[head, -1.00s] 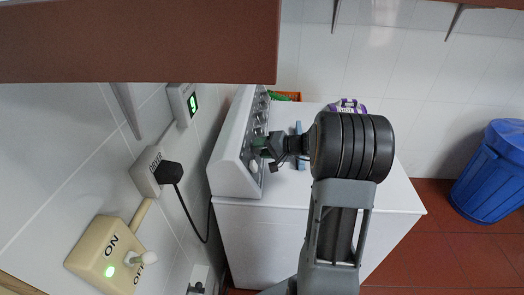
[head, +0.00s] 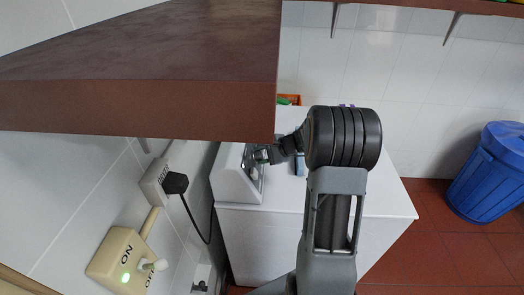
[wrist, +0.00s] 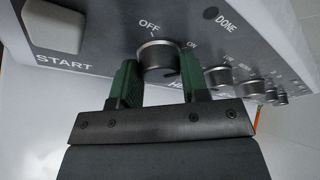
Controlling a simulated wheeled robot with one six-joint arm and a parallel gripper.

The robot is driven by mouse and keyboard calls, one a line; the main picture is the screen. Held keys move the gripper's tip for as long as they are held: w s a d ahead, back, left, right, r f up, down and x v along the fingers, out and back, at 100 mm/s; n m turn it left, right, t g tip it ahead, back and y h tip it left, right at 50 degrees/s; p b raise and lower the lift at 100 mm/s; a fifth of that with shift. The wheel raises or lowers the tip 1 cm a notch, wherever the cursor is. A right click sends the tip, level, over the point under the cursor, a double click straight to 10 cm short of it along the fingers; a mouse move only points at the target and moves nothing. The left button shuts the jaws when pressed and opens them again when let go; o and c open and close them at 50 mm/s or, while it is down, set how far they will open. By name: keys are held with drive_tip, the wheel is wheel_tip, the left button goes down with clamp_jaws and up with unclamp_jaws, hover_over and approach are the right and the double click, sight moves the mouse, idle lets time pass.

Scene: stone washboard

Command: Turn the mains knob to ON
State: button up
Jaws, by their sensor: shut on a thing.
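The mains knob (wrist: 158,58) is a round silver-grey knob on the dark control panel (wrist: 190,15), between the OFF label above it and the ON label to its right. My gripper (wrist: 160,74) has its two green fingers on either side of this knob, shut on it. I cannot tell clearly which way the knob points. In the head view my gripper (head: 263,155) reaches the front of the white machine's panel (head: 235,178); the knob is too small to tell there.
A white START button (wrist: 55,28) is left of the knob, and several more knobs (wrist: 217,76) run to the right. A brown shelf (head: 150,108) overhangs the left. A wall switch (head: 122,258) with a green light and a black plug (head: 176,183) are nearby.

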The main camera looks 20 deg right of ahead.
drive_tip(key=shift+r+m+p, duration=0.2)
drive_tip(key=shift+m+p, duration=0.3)
drive_tip(key=shift+m, duration=0.1)
drive_tip(key=shift+w+f+m+g, duration=0.1)
drive_tip(key=shift+m+g, duration=0.2)
drive_tip(key=o, duration=0.9)
drive_tip(key=b+v, duration=0.1)
drive_tip(key=v, duration=1.2)
drive_tip(key=shift+s+d+r+b, duration=0.25)
drive_tip(key=shift+b, duration=0.1)
